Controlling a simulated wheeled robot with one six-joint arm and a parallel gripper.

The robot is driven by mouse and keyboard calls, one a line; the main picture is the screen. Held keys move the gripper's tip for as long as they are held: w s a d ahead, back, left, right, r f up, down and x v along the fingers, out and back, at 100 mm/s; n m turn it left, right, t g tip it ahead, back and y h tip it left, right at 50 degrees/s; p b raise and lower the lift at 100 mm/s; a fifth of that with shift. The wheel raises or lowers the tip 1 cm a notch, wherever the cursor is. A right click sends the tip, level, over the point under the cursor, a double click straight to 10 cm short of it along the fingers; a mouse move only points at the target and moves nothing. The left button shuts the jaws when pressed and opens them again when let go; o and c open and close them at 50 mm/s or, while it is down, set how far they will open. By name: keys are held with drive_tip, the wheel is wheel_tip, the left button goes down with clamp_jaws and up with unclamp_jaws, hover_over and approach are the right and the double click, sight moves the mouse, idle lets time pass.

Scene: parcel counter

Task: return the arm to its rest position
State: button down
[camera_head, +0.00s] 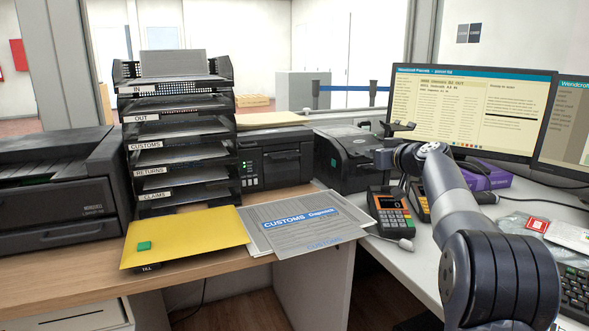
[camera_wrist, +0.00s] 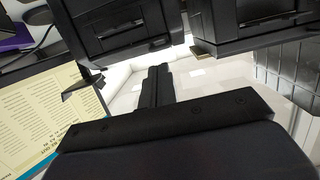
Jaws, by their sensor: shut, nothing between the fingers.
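My gripper (camera_head: 398,127) is raised at the end of my grey arm in the head view. It is in front of the left monitor's edge and above the card terminal (camera_head: 391,208). In the wrist view my gripper (camera_wrist: 157,76) shows its two dark fingers together, with nothing held between them. My arm comes up from the lower right, over the white desk (camera_head: 412,262). Some of the desk behind my arm is hidden.
A black printer (camera_head: 345,158) stands close left of my gripper, and the monitor (camera_head: 470,108) close right. A black tray rack (camera_head: 182,140) stands farther left. A yellow envelope (camera_head: 190,236) and customs papers (camera_head: 305,228) lie on the wooden counter (camera_head: 60,272).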

drive_tip(key=shift+x, duration=1.75)
drive_tip(key=shift+s+a, duration=0.1)
